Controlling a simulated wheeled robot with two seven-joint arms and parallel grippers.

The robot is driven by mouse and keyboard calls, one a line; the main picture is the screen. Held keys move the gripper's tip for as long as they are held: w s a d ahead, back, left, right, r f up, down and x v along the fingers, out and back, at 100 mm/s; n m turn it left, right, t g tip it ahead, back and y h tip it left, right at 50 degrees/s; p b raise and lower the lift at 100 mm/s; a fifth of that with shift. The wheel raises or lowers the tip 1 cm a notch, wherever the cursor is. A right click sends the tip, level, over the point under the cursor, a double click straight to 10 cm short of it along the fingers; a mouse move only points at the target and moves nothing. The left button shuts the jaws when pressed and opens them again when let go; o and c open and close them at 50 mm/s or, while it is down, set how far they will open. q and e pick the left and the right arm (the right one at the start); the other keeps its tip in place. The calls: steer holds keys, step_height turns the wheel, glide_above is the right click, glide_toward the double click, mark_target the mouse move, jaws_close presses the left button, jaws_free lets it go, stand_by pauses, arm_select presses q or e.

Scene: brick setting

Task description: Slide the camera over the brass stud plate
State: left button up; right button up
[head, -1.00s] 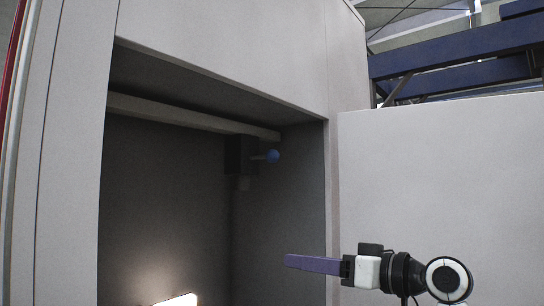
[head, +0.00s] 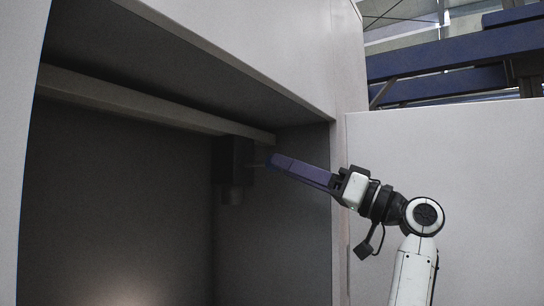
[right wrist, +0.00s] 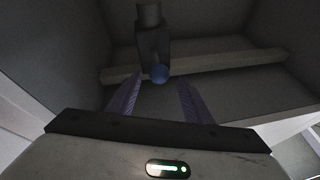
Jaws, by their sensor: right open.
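The camera (head: 235,158) is a dark box with a short grey cylinder under it, hanging at the beam inside the recess. It also shows in the right wrist view (right wrist: 153,45), with a blue ball knob (right wrist: 159,74) towards me. My right gripper (head: 272,161) is open, its purple fingers pointing left at the knob, which they hide in the head view. In the right wrist view the gripper (right wrist: 160,80) has the knob between its fingertips, apparently without contact. I cannot make out the brass stud plate. My left gripper is not in view.
A pale beam (head: 130,103) runs across the top of the recess. The recess's right wall (head: 305,215) and front edge are close to my right arm. A pale panel (head: 480,190) stands at the right. The space below the camera looks clear.

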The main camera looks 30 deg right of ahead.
mark_target(249, 161)
steer(key=shift+p+x, duration=0.5)
steer(key=shift+x, duration=1.85)
steer(key=shift+f, duration=0.1)
jaws_close()
